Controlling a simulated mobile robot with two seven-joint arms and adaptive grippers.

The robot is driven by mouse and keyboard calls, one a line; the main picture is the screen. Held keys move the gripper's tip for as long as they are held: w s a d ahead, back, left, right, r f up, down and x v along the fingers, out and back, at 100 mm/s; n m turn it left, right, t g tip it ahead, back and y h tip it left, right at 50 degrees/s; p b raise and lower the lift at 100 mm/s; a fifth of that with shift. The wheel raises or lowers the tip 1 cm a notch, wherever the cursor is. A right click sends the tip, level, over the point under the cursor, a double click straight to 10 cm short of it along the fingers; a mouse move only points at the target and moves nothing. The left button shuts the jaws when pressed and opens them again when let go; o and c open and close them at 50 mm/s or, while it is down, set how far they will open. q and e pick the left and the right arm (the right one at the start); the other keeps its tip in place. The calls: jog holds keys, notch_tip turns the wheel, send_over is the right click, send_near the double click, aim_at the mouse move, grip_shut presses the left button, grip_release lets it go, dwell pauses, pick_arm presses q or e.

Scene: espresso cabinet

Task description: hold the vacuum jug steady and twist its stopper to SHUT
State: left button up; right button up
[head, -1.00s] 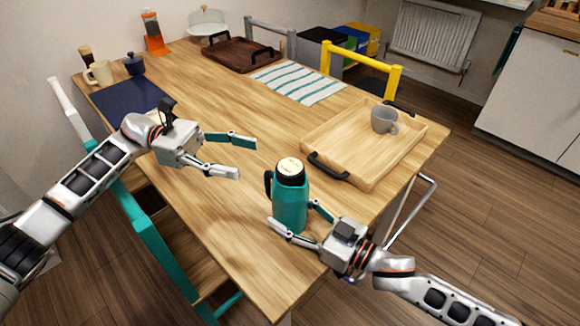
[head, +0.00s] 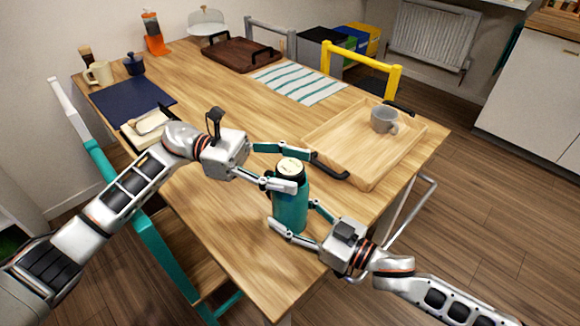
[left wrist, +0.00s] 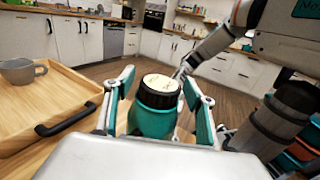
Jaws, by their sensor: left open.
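The teal vacuum jug (head: 290,212) stands upright near the table's front corner. Its stopper (head: 291,168) has a black rim and a cream top with small marks I cannot read. My left gripper (head: 288,168) is open at stopper height, one finger on each side of the jug's top. In the left wrist view the stopper (left wrist: 160,84) sits between the two teal-padded fingers, with gaps showing beside it. My right gripper (head: 291,212) has its fingers around the jug's lower body and appears shut on it. The jug's handle is hidden behind my left gripper in the head view.
A wooden tray (head: 340,133) with a grey mug (head: 384,120) is just right of the jug. A striped cloth (head: 298,82), a dark tray (head: 240,55) and a navy mat (head: 120,101) lie farther back. The middle of the table is clear.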

pick_arm(q)
jog(key=c, duration=1.1)
jog(key=shift+g, duration=0.3)
jog(key=shift+d+f+m+g+y, duration=0.15)
jog(key=shift+m+g+y, duration=1.05)
jog(key=shift+m+g, duration=0.7)
jog(key=shift+s+f+m+g+y, duration=0.2)
jog(key=shift+m+g+y, duration=0.3)
jog(key=shift+g+y, duration=0.3)
jog(key=shift+s+f+m+g+y, duration=0.15)
jog(key=shift+m+g+y, duration=0.4)
jog(key=shift+g, duration=0.35)
jog(key=shift+w, duration=0.1)
jog(key=shift+w+a+r, duration=0.25)
jog(key=shift+w+r, duration=0.05)
jog(key=shift+r, duration=0.15)
